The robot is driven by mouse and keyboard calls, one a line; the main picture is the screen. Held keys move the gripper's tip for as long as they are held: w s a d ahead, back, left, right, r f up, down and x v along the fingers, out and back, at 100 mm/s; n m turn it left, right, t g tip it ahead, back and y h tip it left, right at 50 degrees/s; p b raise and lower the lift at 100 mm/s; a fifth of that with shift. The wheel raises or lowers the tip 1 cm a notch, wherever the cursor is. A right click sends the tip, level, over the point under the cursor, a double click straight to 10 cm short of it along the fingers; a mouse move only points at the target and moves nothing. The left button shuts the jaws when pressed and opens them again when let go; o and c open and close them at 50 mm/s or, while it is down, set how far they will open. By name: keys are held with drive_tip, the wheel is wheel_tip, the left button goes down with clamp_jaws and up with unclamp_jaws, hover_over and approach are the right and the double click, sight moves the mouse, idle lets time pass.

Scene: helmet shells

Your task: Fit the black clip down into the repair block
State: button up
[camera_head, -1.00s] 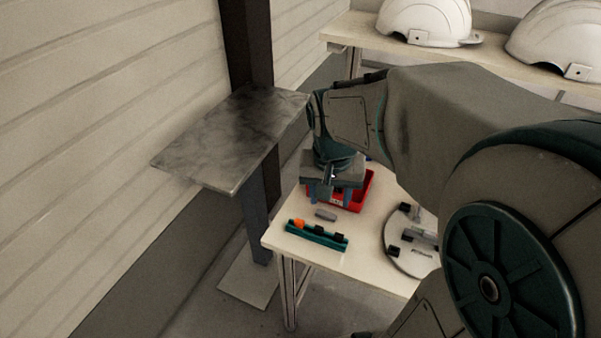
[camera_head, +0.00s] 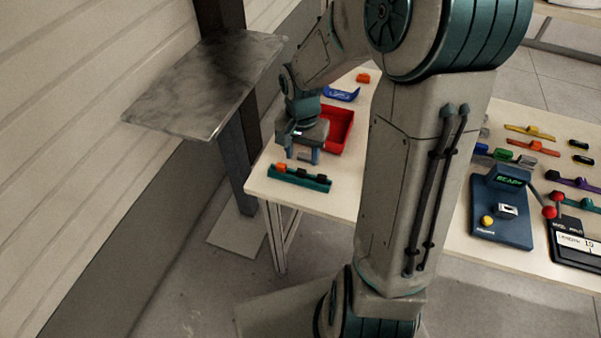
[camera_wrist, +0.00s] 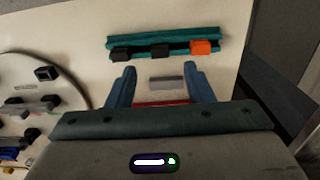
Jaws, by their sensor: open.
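A teal rack (camera_head: 300,180) lies near the table's front left edge. It holds an orange clip (camera_head: 282,168) and two black clips (camera_head: 314,176); in the wrist view the rack (camera_wrist: 165,34) carries the black clips (camera_wrist: 160,50) and the orange clip (camera_wrist: 201,47) on its near side. My gripper (camera_head: 303,157) is open, pointing down, just behind the rack. In the wrist view its two blue fingers (camera_wrist: 159,68) stand apart, with a small grey piece (camera_wrist: 166,83) lying between them, apparently untouched. I cannot tell which thing is the repair block.
A red bin (camera_head: 337,130) stands right behind my gripper, with a blue part (camera_head: 341,94) beyond it. A round plate (camera_wrist: 60,75) with a black block (camera_wrist: 47,72) lies beside my gripper in the wrist view. A blue READY device (camera_head: 503,210) stands at right.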

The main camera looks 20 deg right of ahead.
sight(301, 170)
drive_tip(key=shift+s+a+f, duration=0.1)
drive_tip(key=shift+f, duration=2.6)
clamp_jaws()
